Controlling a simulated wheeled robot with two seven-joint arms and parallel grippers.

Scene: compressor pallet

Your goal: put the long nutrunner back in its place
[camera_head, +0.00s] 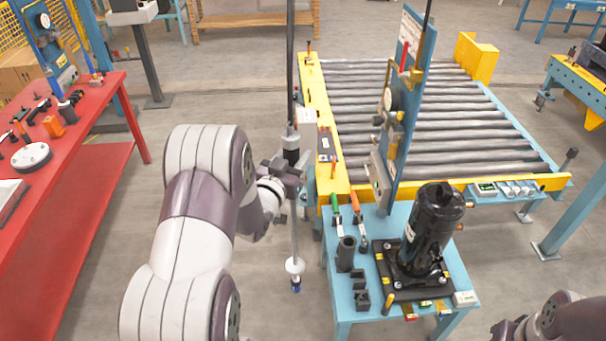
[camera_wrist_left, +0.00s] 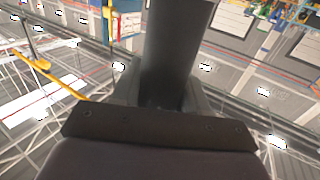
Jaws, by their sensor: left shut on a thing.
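The long nutrunner (camera_head: 294,235) hangs upright in the head view, left of the blue table. It has a dark upper body (camera_head: 291,145), a thin light shaft, a white disc (camera_head: 295,265) low down and a blue tip. My left gripper (camera_head: 287,174) is shut on it around the dark body. In the left wrist view the dark round body of the nutrunner (camera_wrist_left: 175,55) rises from the jaws. The tip hangs clear of the table, over the floor. My right gripper is out of view; only part of that arm shows at the bottom right.
The blue table (camera_head: 343,314) carries a black compressor (camera_head: 431,230), a dark upright tube (camera_head: 346,253), small dark blocks and screwdrivers. A blue post (camera_head: 410,125) with a gauge stands behind. A roller conveyor (camera_head: 440,125) lies beyond; a red bench (camera_head: 95,170) is left.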

